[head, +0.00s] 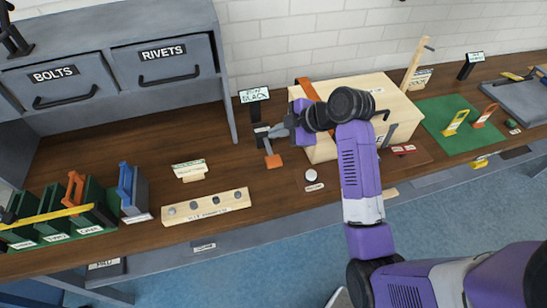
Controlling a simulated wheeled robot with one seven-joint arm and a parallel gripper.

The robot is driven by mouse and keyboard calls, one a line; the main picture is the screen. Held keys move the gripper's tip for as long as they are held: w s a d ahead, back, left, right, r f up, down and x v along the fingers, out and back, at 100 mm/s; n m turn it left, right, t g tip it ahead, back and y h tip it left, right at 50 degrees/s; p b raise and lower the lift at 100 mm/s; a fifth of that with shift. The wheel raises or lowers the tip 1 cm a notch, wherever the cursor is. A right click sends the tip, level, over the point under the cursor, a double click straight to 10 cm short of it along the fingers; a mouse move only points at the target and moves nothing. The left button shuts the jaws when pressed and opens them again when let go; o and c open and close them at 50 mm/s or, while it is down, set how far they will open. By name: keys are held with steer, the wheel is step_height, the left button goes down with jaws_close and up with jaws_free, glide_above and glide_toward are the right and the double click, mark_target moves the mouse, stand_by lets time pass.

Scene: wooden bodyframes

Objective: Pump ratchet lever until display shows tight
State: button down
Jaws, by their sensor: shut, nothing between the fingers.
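A small display (254,95) stands behind the ratchet on the bench; its upper word is hard to read and its lower word looks like "SLACK". The grey ratchet (261,128) sits left of a wooden crate (352,95). Its lever ends in an orange grip (273,161) that points down toward the front of the bench. An orange strap (309,90) shows on the crate's left end. My gripper (272,131) is shut and empty, pointing left at the ratchet just above the orange grip. I cannot tell whether it touches the lever. My wrist hides part of the crate.
A wooden strip with round pieces (207,206) and a small sign (189,170) lie left of the ratchet. A round button (311,175) is in front of the crate. Green bins (50,215) stand far left, a green mat (462,125) right. Drawers (165,62) rise behind.

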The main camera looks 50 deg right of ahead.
steer(key=shift+f, duration=0.1)
steer(key=b, duration=0.6)
glide_above(276, 162)
step_height(276, 162, down, 7)
steer(key=shift+d+r, duration=0.1)
steer(key=shift+f+b, duration=0.65)
steer(key=shift+f, duration=0.3)
steer(key=shift+f, duration=0.1)
stand_by(1.1)
steer(key=shift+f, duration=0.3)
steer(key=shift+f+b, duration=1.25)
steer(key=shift+f, duration=0.5)
stand_by(2.5)
